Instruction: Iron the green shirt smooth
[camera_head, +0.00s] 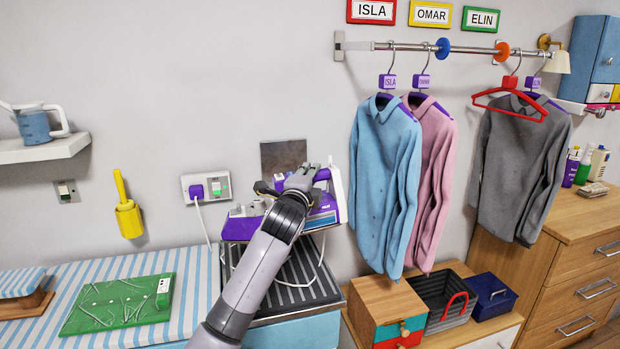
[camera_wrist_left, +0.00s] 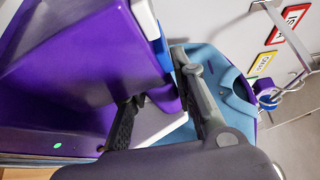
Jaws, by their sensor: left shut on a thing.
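The green shirt (camera_head: 118,304) appears as a flat green rectangle with pale crease lines. It lies on the blue-and-white striped ironing board (camera_head: 50,325), with a small white and green tag at its right edge. A purple and white iron (camera_head: 322,212) is over the dark ribbed surface right of the board. My left gripper (camera_head: 292,182) is at the top of the iron, shut on its handle. The wrist view shows the purple iron (camera_wrist_left: 80,75) filling the left side, with the fingers (camera_wrist_left: 160,105) on either side of its handle. My right gripper is out of view.
The dark ribbed rest (camera_head: 285,285) has a pale cord looping over it. A blue shirt (camera_head: 385,185) hangs close right of the iron. A wooden box (camera_head: 385,305) stands below it.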

